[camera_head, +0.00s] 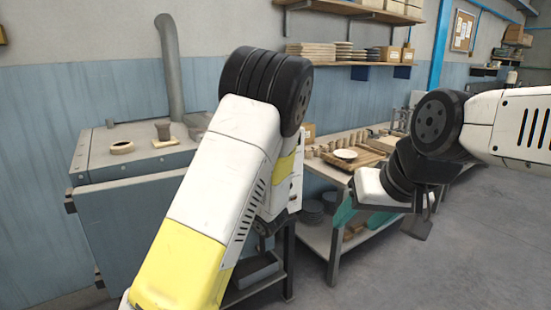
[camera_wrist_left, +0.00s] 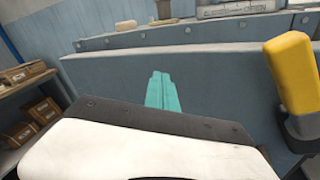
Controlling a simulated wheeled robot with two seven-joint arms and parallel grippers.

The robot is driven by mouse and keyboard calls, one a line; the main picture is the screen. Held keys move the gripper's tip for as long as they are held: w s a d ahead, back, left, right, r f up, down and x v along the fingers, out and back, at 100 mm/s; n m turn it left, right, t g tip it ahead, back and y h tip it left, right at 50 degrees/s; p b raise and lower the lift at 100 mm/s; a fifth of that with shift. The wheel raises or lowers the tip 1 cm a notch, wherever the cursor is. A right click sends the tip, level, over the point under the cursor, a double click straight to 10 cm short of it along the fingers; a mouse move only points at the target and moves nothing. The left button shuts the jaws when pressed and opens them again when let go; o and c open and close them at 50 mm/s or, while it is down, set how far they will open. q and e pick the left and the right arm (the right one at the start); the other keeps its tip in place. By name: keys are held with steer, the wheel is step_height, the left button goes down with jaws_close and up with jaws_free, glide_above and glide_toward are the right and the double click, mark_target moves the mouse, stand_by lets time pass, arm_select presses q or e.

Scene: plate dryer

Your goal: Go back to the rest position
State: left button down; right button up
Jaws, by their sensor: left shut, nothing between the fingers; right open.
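My left arm (camera_head: 215,190), white and yellow with a black joint, rises folded across the middle of the head view. Its gripper is hidden there. In the left wrist view the teal fingers of my left gripper (camera_wrist_left: 164,92) are together and empty, in front of a blue-grey panel (camera_wrist_left: 220,75). My right arm (camera_head: 505,122) comes in from the right. My right gripper (camera_head: 344,214) is open and empty, its teal finger partly seen in front of the workbench. A round white plate (camera_head: 344,154) is on the workbench, apart from the gripper.
A grey-blue cabinet (camera_head: 140,165) with a pipe stands at the left, with small pots on top. The workbench (camera_head: 320,240) holds several small cups. A wall shelf (camera_head: 345,63) carries stacked plates. The floor (camera_head: 470,260) at the right is clear.

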arm_select(q)
steer(key=s+a+n+g+h, duration=0.3)
steer(key=s+n+g, duration=0.2)
steer(key=s+n, duration=0.35)
steer(key=s+a+n+g+h, duration=0.2)
steer(key=s+a+n+g, duration=0.15)
steer(key=s+n, duration=0.5)
steer(key=s+d+r+n+t+h, duration=0.3)
steer(key=s+d+r+n+h, duration=0.6)
steer(key=s+d+n+h, duration=0.1)
steer(key=s+d+n, duration=0.1)
steer(key=d+n, duration=0.1)
steer(key=d, duration=0.1)
steer(key=shift+d+r+n+h, duration=0.3)
steer(key=shift+t, duration=0.25)
